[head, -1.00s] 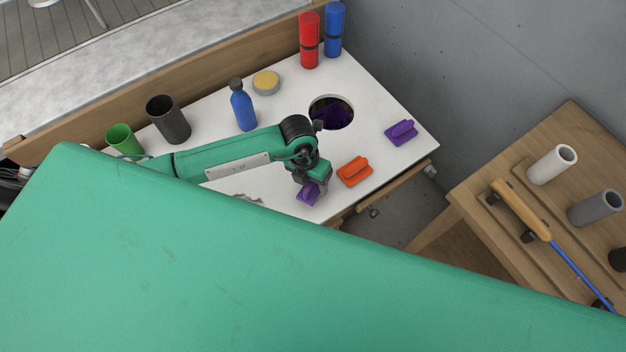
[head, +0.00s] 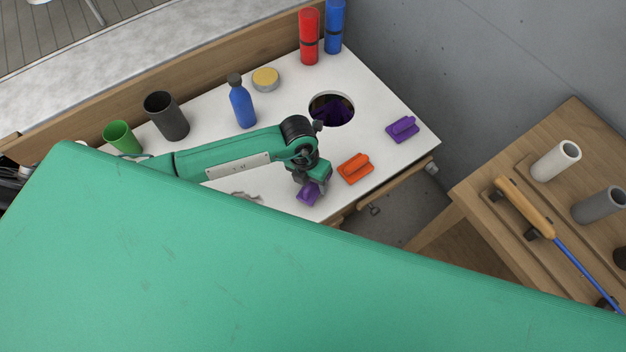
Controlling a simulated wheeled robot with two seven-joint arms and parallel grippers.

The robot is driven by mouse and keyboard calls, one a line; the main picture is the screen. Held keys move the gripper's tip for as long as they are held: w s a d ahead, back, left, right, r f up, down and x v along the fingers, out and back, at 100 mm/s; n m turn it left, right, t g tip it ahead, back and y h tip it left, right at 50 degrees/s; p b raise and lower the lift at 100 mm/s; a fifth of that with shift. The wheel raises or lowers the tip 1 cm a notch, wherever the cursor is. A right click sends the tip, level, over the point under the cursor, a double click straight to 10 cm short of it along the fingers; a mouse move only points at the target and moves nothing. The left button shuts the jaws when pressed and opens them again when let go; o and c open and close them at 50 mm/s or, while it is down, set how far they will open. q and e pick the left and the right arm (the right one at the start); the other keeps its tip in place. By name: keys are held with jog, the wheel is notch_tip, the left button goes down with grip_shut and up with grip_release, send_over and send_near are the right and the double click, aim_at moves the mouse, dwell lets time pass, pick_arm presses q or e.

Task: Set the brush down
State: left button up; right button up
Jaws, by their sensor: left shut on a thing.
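My left gripper (head: 311,184) is at the front edge of the white tabletop (head: 375,100), pointing down. It is shut on a purple brush (head: 306,195), which it partly hides. The brush is at or just above the tabletop; I cannot tell if it touches. An orange brush (head: 355,169) lies to its right. Another purple brush (head: 403,129) lies farther right near the table's right edge. My right gripper is out of view.
A round hole (head: 332,109) with dark purple inside opens in the tabletop. A blue bottle (head: 241,105), yellow-topped tin (head: 265,79), dark cup (head: 166,116) and green cup (head: 121,138) stand behind my arm. Red (head: 309,38) and blue cylinders (head: 334,28) stand at the back.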

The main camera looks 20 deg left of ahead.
pick_arm(q)
jog(key=shift+f, duration=0.2)
jog(key=o, duration=1.1)
notch_tip(320, 180, up, 14)
jog(key=a+b, duration=0.2)
jog(key=b, duration=0.1)
jog(key=shift+w+a+f, duration=0.2)
jog(key=shift+w+a, duration=0.1)
grip_shut()
